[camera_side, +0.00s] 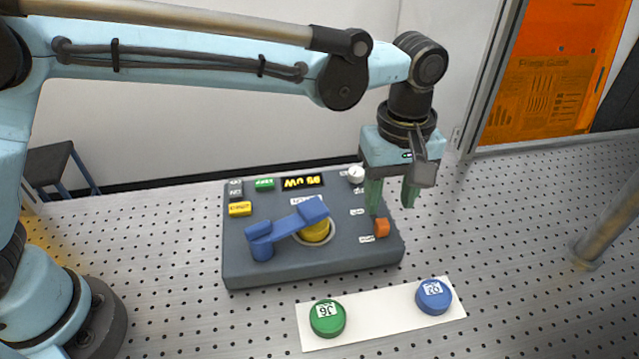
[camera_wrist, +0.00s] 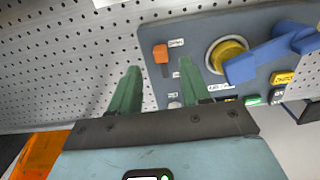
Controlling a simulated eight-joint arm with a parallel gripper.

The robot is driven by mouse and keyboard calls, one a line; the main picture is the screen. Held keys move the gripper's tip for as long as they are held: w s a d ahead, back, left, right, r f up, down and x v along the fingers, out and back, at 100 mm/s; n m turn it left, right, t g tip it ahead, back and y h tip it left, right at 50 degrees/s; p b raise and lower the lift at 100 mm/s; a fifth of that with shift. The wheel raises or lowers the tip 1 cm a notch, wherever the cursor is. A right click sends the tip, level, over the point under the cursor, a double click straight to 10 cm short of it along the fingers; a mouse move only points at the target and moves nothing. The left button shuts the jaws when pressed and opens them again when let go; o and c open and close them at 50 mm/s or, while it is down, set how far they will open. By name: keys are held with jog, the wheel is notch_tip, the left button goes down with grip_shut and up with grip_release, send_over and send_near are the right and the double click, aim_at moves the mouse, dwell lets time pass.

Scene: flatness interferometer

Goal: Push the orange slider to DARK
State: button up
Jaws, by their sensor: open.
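The orange slider (camera_side: 382,228) sits at the right front part of the dark grey control box (camera_side: 300,267), beside small white labels too small to read. It also shows in the wrist view (camera_wrist: 160,53), near the edge of the box. My gripper (camera_side: 391,208) is open, with its two green fingers pointing down over the right edge of the box, above and behind the slider. In the wrist view the fingers (camera_wrist: 157,75) are apart with nothing between them. The left finger is over the table and the right one over the box. I cannot tell that either touches the slider.
A blue lever arm (camera_side: 287,228) with a yellow knob (camera_side: 316,232) stands on the box. Yellow (camera_side: 240,209) and green (camera_side: 265,184) buttons and a white knob (camera_side: 355,175) are behind. Green (camera_side: 327,318) and blue (camera_side: 433,296) discs lie on a white strip.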

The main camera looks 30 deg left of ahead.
aim_at(384, 225)
jog(key=shift+f, duration=3.15)
grip_shut()
